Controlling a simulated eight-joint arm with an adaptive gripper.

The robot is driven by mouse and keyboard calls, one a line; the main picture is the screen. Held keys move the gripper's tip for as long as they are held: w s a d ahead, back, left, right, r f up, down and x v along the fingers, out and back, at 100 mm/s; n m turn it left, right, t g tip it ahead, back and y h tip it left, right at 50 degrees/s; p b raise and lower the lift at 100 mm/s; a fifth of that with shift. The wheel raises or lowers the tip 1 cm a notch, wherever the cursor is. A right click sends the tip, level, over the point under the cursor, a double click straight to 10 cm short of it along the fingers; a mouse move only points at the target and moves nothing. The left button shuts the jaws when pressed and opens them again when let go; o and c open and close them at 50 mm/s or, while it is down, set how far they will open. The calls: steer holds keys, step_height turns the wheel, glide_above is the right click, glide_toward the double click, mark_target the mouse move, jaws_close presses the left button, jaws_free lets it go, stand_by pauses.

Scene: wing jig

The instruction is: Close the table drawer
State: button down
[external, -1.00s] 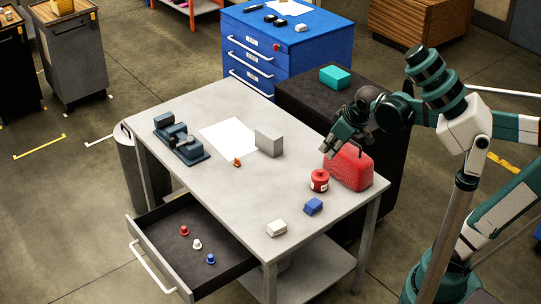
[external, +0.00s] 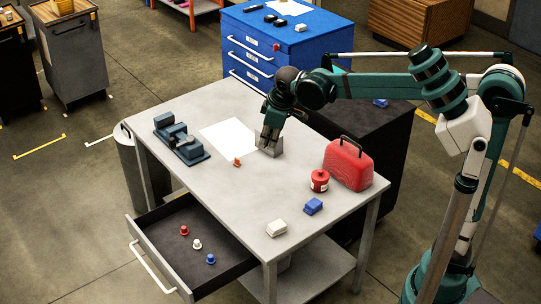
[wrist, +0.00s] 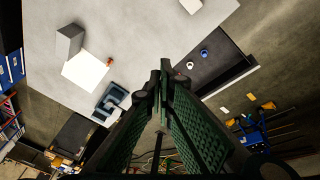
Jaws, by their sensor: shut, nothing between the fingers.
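The table drawer (external: 158,228) is pulled out from the front of the grey table (external: 225,190), with a long white handle (external: 153,268) on its face. Inside it lie a red, a white and a blue small knob-like piece. In the wrist view the open drawer (wrist: 212,82) shows at upper right. My gripper (external: 268,146) is shut and empty above the table, in front of the grey block, well apart from the drawer. The shut fingers (wrist: 162,78) also show in the wrist view.
On the table are a dark blue vise (external: 180,140), a white sheet (external: 228,137), a grey block (external: 277,149), a small orange piece (external: 237,161), a red can (external: 319,181), a red toolbox (external: 350,166), and blue and white blocks.

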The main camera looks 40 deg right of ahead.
steer(key=w+a+f+n+g, duration=0.1)
steer(key=w+a+f+n, duration=0.15)
steer(key=w+a, duration=0.4)
steer(key=w+a+f+n, duration=0.1)
steer(key=w+a+f, duration=0.2)
steer(key=a, duration=0.6)
steer(key=n+g+h+b, duration=0.2)
steer(key=n, duration=0.3)
glide_above(157, 279)
steer(key=w+d, duration=0.4)
steer(key=d, duration=0.1)
step_height(157, 279, down, 18)
steer(key=s+a+f+n+h, duration=0.1)
steer(key=s+a+f, duration=0.3)
steer(key=a+f, duration=0.7)
steer(key=shift+f+n, duration=0.45)
steer(key=shift+f, duration=0.2)
steer(key=shift+d+f+b, duration=0.55)
steer(key=shift+d+f, duration=0.5)
steer(key=shift+f, duration=0.55)
steer(key=shift+d+f+b, duration=0.5)
steer(key=shift+d+f, duration=0.5)
steer(key=shift+f, duration=0.65)
steer(key=shift+d+f+b, duration=0.55)
steer(key=shift+d+f, duration=0.5)
steer(key=shift+f, duration=0.55)
